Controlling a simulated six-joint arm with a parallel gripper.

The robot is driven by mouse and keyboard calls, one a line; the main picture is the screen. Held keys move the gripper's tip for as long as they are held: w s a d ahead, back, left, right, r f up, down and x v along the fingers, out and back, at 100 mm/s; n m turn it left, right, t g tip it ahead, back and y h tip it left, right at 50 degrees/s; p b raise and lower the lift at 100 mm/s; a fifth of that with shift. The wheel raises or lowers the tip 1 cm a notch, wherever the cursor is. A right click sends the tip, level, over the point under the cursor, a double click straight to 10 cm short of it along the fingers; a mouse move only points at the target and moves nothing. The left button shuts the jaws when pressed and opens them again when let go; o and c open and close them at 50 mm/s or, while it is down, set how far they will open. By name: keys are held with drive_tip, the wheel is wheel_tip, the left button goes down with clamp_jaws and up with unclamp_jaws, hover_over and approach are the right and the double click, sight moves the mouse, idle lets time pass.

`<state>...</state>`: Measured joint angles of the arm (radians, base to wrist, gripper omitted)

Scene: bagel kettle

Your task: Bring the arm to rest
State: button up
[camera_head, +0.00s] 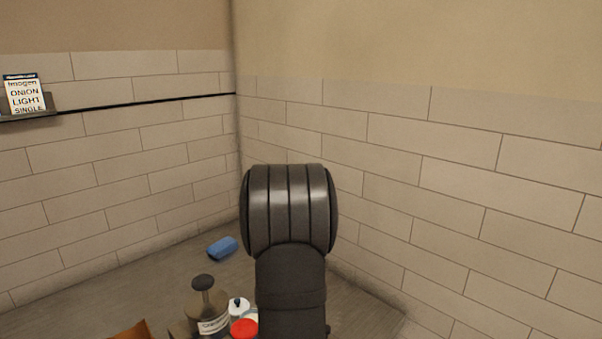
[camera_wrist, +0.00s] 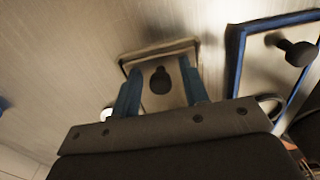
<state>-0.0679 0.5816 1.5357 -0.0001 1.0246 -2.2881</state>
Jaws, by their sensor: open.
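My gripper (camera_wrist: 158,78) shows in the wrist view with its two blue fingers apart. A pale rectangular lid or panel with a dark round knob (camera_wrist: 160,81) lies beyond the fingers. The knob appears between them in the picture, and I cannot tell how far off it is. I see nothing held. In the head view my dark arm rises in the middle of the picture, and the gripper itself is out of that view.
The wrist view shows a blue-edged panel with a dark knob (camera_wrist: 297,52) at right. The head view shows a blue block (camera_head: 222,248), a labelled dark-knobbed container (camera_head: 212,325), a red-topped item (camera_head: 244,328), an order card (camera_head: 25,95) at left, and tiled walls (camera_head: 460,190) behind.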

drive_tip(key=s+a, duration=0.4)
drive_tip(key=shift+s+a+r, duration=0.1)
drive_tip(key=shift+s+a, duration=0.3)
drive_tip(key=shift+r, duration=0.2)
drive_tip(key=c, duration=0.6)
drive_tip(key=s+r+n, duration=0.1)
drive_tip(key=r, duration=0.2)
drive_tip(key=s+r+n+t, duration=0.1)
drive_tip(key=s+r, duration=0.1)
drive_tip(key=r, duration=0.1)
drive_tip(key=s+r+n+t+h, duration=0.1)
drive_tip(key=r, duration=0.3)
drive_tip(key=shift+s+a+r+n, duration=0.1)
drive_tip(key=shift+s+a+n, duration=0.2)
clamp_jaws()
drive_tip(key=f, duration=0.3)
drive_tip(key=w+f, duration=0.1)
drive_tip(key=f, duration=0.2)
drive_tip(key=w+d+f, duration=0.1)
drive_tip(key=f, duration=0.2)
drive_tip(key=shift+f, duration=0.25)
drive_tip(key=shift+w+d+r, duration=0.1)
drive_tip(key=shift+w+d, duration=0.2)
drive_tip(key=shift+w, duration=0.3)
drive_tip(key=shift+w+d, duration=0.3)
drive_tip(key=shift+w, duration=0.25)
drive_tip(key=shift+w+d+r, duration=0.15)
drive_tip(key=shift+w+d, duration=0.2)
drive_tip(key=shift+w, duration=0.35)
